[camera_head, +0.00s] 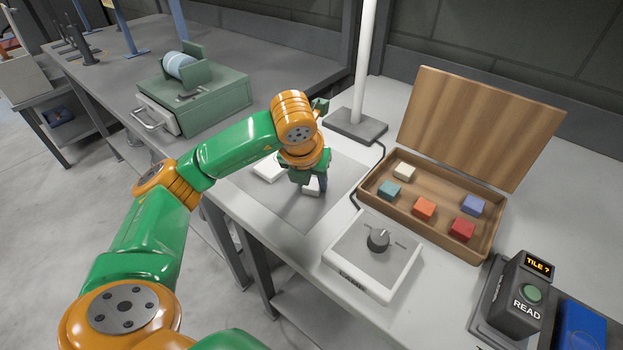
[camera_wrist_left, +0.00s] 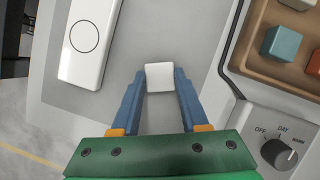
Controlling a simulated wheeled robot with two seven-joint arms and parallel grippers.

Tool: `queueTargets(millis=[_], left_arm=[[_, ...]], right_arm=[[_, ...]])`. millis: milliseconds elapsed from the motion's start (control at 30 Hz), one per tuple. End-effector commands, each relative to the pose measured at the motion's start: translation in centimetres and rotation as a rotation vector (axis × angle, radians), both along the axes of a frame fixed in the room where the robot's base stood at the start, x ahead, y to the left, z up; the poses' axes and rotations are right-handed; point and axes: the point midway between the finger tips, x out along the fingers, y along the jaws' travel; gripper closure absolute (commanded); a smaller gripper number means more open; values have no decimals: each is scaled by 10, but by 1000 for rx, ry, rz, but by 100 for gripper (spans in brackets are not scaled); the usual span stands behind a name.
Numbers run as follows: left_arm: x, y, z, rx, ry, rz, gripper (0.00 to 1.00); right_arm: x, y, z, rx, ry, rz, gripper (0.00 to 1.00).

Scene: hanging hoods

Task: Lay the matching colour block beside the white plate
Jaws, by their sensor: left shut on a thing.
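My left gripper (camera_head: 314,183) is shut on a small white block (camera_wrist_left: 160,78), with a blue finger on each side of it. In the head view the block shows only in part below the gripper, over the grey mat (camera_head: 322,212); I cannot tell whether it touches the mat. The white plate (camera_head: 268,168) lies left of the gripper, partly hidden by my arm. In the wrist view the plate (camera_wrist_left: 90,38) is a long white piece with a circle outline, left of the block and apart from it. My right gripper is out of view.
An open wooden box (camera_head: 440,212) holds teal, orange, red, blue and cream blocks. A dial unit (camera_head: 372,255) stands in front of it. A READ button box (camera_head: 519,298) showing "TILE ?" is at right. A lamp post base (camera_head: 356,126) stands behind my gripper.

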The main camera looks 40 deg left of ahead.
Motion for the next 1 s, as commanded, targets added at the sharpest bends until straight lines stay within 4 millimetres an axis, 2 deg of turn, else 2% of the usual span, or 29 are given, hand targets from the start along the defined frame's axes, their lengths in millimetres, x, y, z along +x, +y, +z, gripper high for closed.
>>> queueTargets(millis=[33,133,167,467,700,767,1000], left_arm=[[0,0,-1,0,0,0,53],[0,0,0,0,0,0,26],[0,0,0,0,0,0,21],[0,0,2,-1,-1,0,21],[-17,-6,46,0,-6,-2,21],[-21,-7,60,2,-6,-1,21],[-26,-9,70,0,0,1,21]], right_arm=[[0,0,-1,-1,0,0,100],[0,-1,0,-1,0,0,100],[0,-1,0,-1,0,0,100],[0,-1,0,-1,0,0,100],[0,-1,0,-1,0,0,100],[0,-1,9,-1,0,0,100],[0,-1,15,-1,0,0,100]])
